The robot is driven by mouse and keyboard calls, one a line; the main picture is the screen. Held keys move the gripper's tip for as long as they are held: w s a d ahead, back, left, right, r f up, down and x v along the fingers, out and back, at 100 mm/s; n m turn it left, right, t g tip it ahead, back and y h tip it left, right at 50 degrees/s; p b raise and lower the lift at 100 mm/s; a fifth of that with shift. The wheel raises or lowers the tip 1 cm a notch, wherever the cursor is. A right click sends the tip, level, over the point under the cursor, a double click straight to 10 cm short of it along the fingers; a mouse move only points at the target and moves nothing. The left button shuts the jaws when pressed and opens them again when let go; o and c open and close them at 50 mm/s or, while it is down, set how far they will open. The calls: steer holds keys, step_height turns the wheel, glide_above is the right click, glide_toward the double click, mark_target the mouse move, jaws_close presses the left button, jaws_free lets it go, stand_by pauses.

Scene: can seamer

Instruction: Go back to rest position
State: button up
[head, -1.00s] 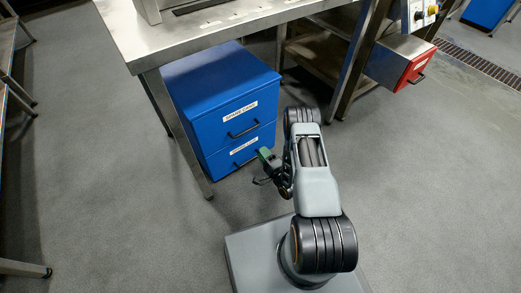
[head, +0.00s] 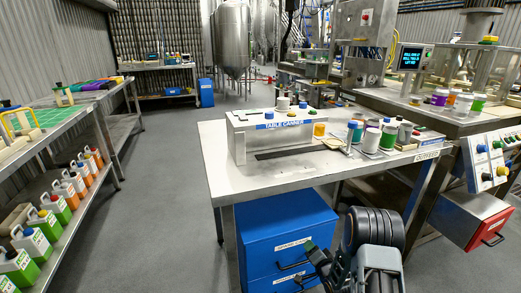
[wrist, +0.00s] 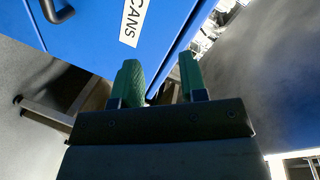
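My gripper (head: 312,250) hangs in front of the blue drawer cabinet (head: 262,225), beside its front face, with the arm folded at the bottom of the head view. In the wrist view my gripper (wrist: 161,80) shows two green fingers apart with nothing between them. A blue drawer front with a white label (wrist: 135,18) ending in "CANS" and a dark handle (wrist: 58,12) fills the top left of that view. Both drawers look shut in the head view.
The steel table (head: 222,180) with the table canner (head: 285,122) and several cans stands above the cabinet. A shelf of bottles (head: 52,213) stands left, with clear floor between (head: 160,210).

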steer(key=s+r+n+g+h+p, duration=0.25)
steer(key=r+p, duration=0.35)
steer(key=r, duration=0.9)
steer(key=s+r+n+g+h+p, duration=0.25)
steer(key=r+p, duration=0.35)
steer(key=r, duration=0.9)
steer(key=s+a+r+n+g+p, duration=0.1)
steer(key=s+r+n+g+p, duration=0.1)
steer(key=s+r+p, duration=0.3)
steer(key=s+a+r+n+g+y+p, duration=0.1)
steer(key=s+r+g+p, duration=0.3)
steer(key=s+r, duration=1)
steer(key=s+a+n+p, duration=0.1)
steer(key=s+p, duration=0.1)
steer(key=s, duration=0.1)
steer(key=shift+a, duration=0.3)
